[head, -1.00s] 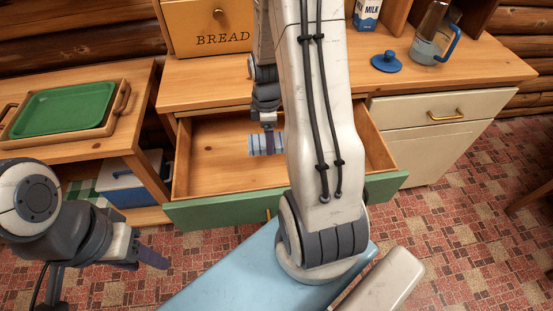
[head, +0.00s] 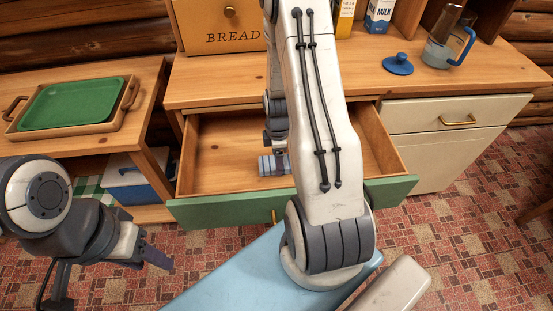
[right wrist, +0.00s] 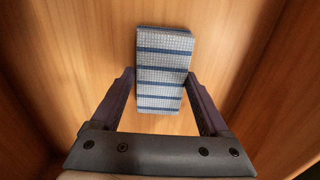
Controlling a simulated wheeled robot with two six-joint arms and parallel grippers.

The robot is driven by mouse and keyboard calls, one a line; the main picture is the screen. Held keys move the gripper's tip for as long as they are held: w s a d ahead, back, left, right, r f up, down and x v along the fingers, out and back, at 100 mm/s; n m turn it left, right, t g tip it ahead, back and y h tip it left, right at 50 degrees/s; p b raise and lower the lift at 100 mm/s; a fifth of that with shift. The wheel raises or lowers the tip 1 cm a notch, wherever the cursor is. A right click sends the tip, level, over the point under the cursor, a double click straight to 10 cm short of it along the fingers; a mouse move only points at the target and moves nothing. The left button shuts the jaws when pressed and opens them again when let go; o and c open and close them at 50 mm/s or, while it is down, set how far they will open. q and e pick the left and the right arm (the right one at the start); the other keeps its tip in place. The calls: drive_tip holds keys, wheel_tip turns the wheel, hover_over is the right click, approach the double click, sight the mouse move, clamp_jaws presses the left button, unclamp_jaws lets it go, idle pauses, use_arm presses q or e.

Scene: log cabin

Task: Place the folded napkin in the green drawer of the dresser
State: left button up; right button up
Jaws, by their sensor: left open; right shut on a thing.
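The green drawer (head: 235,207) of the dresser is pulled open, with its wooden inside bare apart from the napkin. The folded napkin (head: 266,165), light with blue stripes, is down inside the drawer in the head view, partly hidden by my right arm. In the right wrist view the napkin (right wrist: 163,70) sits between the two fingers of my right gripper (right wrist: 160,88), which is shut on it. I cannot tell whether the napkin touches the drawer bottom. My left gripper (head: 150,253) is open and empty, low at the left, in front of the drawer and well apart from it.
A green tray (head: 68,104) lies on the left cabinet. A closed cream drawer (head: 415,116) is at the right.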

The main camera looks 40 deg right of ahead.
drive_tip(key=shift+f, duration=0.2)
drive_tip(key=o, duration=1.2)
drive_tip(key=shift+r, duration=0.1)
